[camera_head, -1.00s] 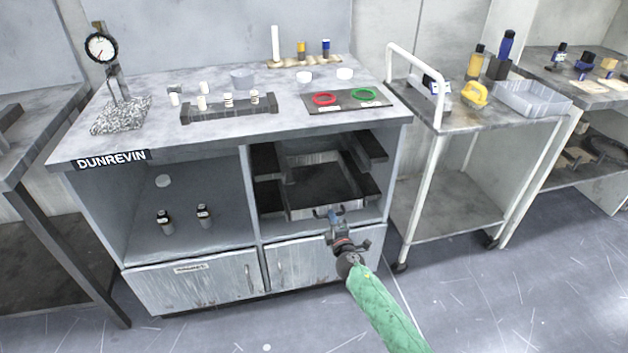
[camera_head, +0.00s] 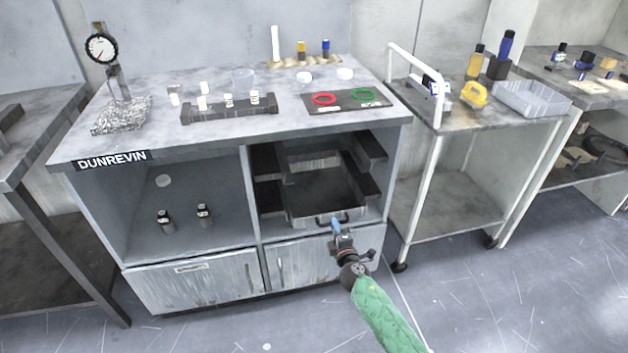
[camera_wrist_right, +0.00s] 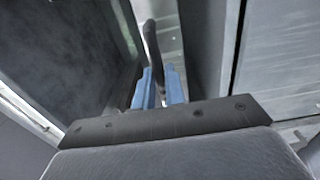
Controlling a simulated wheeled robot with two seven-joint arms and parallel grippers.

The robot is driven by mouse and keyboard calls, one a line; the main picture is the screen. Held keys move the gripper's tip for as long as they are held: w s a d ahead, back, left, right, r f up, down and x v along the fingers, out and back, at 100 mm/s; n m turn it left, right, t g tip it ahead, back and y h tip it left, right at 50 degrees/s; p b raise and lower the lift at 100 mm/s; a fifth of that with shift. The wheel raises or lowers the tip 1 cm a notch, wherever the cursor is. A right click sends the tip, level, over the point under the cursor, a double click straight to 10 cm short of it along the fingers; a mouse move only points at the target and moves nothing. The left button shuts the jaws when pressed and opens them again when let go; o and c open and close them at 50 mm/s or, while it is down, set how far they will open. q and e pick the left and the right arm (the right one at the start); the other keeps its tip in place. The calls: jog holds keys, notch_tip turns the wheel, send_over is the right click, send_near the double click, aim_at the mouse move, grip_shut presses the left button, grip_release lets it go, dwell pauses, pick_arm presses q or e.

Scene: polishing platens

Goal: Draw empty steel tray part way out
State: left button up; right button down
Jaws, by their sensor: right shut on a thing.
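The empty steel tray (camera_head: 326,191) is in the right bay of the bench, its front edge drawn toward the bay's opening. It has a dark bare floor and a thin metal handle (camera_head: 325,218) on its front wall. My right gripper (camera_head: 336,226) is at that handle, shut on it. In the right wrist view the blue fingertips (camera_wrist_right: 157,88) close around the handle (camera_wrist_right: 151,45), with the dark tray floor (camera_wrist_right: 70,60) to the left. My left gripper is not in view.
Dark side rails (camera_head: 368,150) flank the tray in the bay, and another tray (camera_head: 313,160) shows behind and above it. Cabinet doors (camera_head: 300,263) lie below. A white trolley (camera_head: 436,165) stands to the right. The floor in front is open.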

jog(key=shift+v, duration=2.2)
jog(key=c, duration=1.4)
grip_release()
jog(key=shift+o, duration=0.2)
jog(key=shift+f, duration=0.1)
